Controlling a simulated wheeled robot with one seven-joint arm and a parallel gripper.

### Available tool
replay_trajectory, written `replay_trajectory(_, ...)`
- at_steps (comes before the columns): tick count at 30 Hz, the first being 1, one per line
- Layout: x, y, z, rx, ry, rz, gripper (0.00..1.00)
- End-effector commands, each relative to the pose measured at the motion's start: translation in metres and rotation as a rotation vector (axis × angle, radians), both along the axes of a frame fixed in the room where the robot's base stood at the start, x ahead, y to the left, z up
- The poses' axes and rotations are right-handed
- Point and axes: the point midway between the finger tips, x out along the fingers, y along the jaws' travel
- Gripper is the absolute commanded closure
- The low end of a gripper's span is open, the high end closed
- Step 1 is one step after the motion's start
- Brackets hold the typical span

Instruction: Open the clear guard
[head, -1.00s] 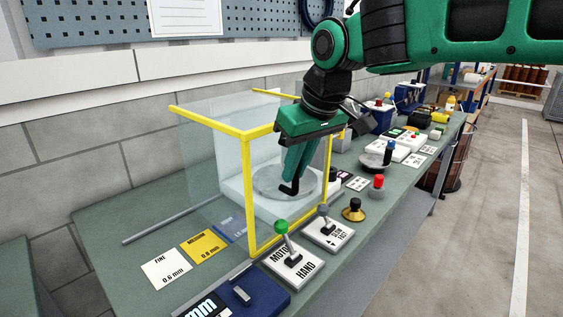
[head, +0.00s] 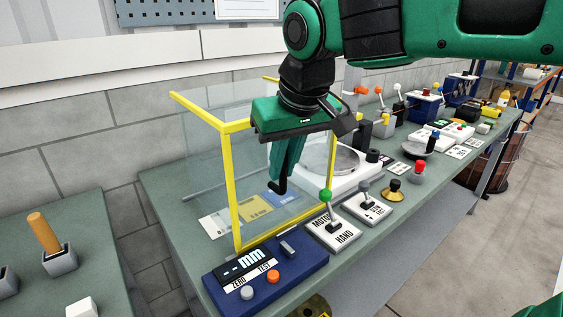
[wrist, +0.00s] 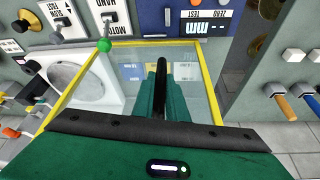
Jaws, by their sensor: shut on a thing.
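The clear guard (head: 232,190) is a box of see-through panels with yellow edges, standing upright on the bench. It stands over the thickness cards and to the left of most of the white spool unit (head: 362,172) with its round grey disc. My gripper (head: 279,186) points down at the guard's front side, shut on what appears to be its dark handle; the fingers hide most of it. In the wrist view the guard's yellow edge (wrist: 208,72) frames my fingers, and a dark bar (wrist: 161,72) shows between them.
A green-knobbed lever (head: 327,196) and a second lever plate (head: 367,203) stand close to the guard's front right. A blue display box (head: 262,272) sits at its front. Yellow, blue and white cards (head: 255,208) show through the panels. A separate bench (head: 110,240) is at left.

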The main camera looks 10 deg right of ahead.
Motion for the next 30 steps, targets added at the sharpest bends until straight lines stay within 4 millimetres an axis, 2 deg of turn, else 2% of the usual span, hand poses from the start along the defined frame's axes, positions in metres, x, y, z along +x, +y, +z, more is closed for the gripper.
replay_trajectory(10, 0.003, 0.002, 0.002, 0.005, -0.010, 0.002, 1.00)
replay_trajectory(11, 0.003, 0.002, 0.002, 0.005, -0.010, 0.002, 0.83)
replay_trajectory(12, 0.003, 0.002, 0.002, 0.005, -0.010, 0.002, 0.73)
replay_trajectory(13, 0.003, 0.002, 0.002, 0.005, -0.009, 0.002, 0.69)
replay_trajectory(23, 0.001, 0.001, 0.003, 0.003, -0.007, 0.000, 0.69)
replay_trajectory(26, -0.002, 0.001, 0.011, 0.004, -0.008, 0.001, 0.69)
replay_trajectory(30, -0.009, -0.001, 0.032, 0.004, -0.009, 0.001, 0.69)
